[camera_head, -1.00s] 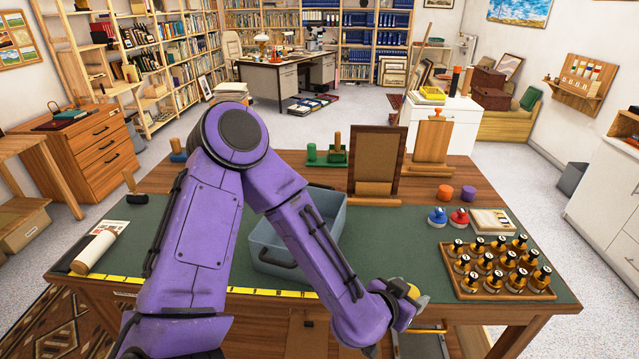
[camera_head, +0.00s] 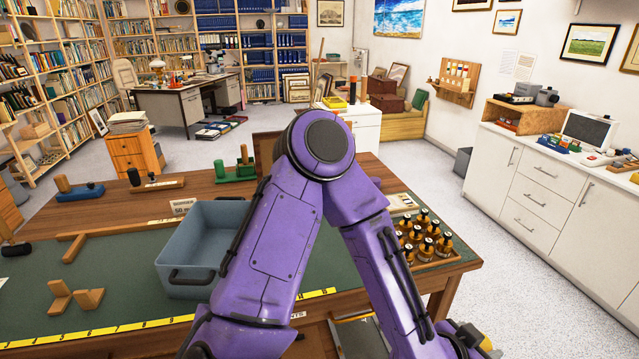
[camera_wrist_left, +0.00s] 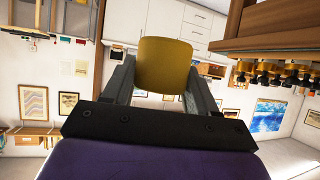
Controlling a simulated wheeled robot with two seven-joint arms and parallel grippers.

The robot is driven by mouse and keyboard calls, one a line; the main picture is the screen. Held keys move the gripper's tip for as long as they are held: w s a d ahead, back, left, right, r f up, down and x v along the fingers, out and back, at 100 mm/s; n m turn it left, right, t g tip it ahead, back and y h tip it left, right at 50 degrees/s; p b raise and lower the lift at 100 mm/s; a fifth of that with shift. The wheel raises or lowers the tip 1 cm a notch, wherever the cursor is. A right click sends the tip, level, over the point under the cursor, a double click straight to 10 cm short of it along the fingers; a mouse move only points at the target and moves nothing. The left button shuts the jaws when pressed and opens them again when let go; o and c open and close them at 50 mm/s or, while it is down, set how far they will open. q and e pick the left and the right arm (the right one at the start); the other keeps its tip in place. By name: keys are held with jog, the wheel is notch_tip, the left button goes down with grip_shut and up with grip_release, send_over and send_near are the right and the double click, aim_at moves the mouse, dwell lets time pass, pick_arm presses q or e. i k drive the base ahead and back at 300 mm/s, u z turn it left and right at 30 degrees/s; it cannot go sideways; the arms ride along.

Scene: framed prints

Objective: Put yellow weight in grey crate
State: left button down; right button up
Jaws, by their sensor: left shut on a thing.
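The grey crate (camera_head: 212,279) is an open blue-grey bin with dark handles on the green-topped bench, left of my purple arm in the head view. It looks empty where its inside shows. My left gripper (camera_head: 482,344) is low at the right in the head view, in front of the bench and well away from the crate. In the left wrist view, the gripper (camera_wrist_left: 163,82) is shut on the yellow weight (camera_wrist_left: 165,62), a rounded block held between the two fingers. A small bit of yellow (camera_head: 487,345) shows at the gripper in the head view. My right gripper is out of view.
A wooden tray of several dark-topped bottles (camera_head: 428,243) sits at the bench's right end, partly behind my arm. Wooden pieces (camera_head: 75,297) lie left of the crate. A yellow ruler strip (camera_head: 133,328) runs along the front edge. Floor right of the bench is clear.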

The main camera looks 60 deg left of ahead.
aim_at(221, 260)
jog(key=z, duration=0.05)
jog(key=k, duration=1.4)
jog(key=u, duration=1.65)
jog(key=i, duration=0.5)
jog(key=z, duration=0.05)
